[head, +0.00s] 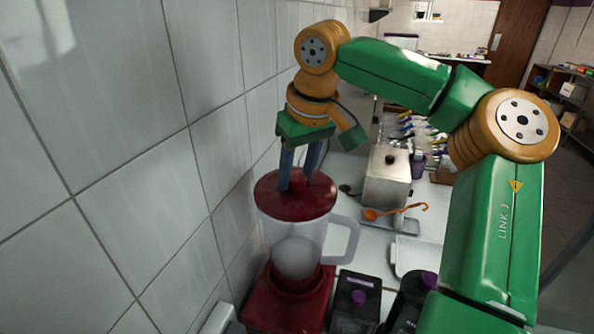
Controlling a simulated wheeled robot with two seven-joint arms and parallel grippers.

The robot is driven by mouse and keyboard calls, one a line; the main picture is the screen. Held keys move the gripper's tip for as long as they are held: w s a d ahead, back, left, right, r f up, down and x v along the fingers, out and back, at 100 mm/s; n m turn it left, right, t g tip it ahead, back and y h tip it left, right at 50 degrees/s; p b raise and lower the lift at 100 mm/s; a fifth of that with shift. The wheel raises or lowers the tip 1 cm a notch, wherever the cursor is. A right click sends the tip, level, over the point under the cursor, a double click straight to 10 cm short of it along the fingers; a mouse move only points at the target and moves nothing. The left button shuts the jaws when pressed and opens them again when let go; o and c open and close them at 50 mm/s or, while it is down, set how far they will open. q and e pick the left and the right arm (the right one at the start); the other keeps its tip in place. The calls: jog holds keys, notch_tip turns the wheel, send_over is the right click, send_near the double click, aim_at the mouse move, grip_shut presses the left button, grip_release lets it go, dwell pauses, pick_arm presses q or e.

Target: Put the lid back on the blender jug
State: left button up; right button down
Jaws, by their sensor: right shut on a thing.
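The blender jug (294,246) is clear, with a handle on its right side, and stands upright on a dark red base (262,305). The dark red lid (296,204) is at the top of the jug. I cannot tell whether it is fully seated or just above the rim. My right gripper (298,180) points down from above, its fingers shut on the lid's raised middle, and hides part of that knob. My left gripper is not in view.
A tiled wall (120,160) stands close on the left. Dark containers with purple caps (358,298) stand just right of the blender. Behind are a metal container (388,178), an orange ladle (385,213), a white tray (410,258) and several coloured bottles.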

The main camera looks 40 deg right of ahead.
grip_release()
jog(key=shift+r, duration=3.55)
grip_shut()
jog(key=shift+f, duration=0.1)
jog(key=shift+f+b, duration=2.15)
jog(key=shift+f, duration=1)
jog(key=shift+r, duration=0.1)
